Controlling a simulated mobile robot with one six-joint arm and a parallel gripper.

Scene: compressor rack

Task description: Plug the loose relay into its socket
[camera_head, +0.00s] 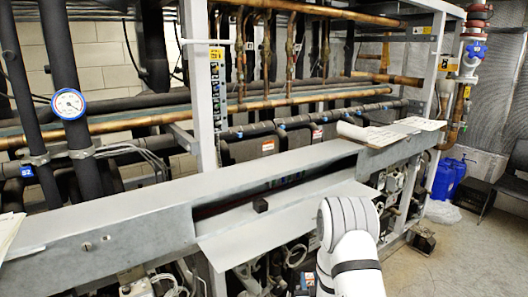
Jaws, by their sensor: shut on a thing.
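A small dark block (260,205) shows at the opening in the long grey metal trough, left of my arm. It may be a relay, but it is too small to tell for sure. The relay socket cannot be made out; the inside of the trough (285,182) is dark. My white arm rises from the bottom edge, right of the middle, in front of the trough. My gripper does not show, so what it holds cannot be seen.
The grey trough cover (100,232) runs across the rack, with an open flap (270,232) tilted toward me. Papers (372,134) lie on its right end. Copper pipes, valves and a gauge (68,104) surround it. Blue jugs (446,178) and a chair stand at right; some floor is clear.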

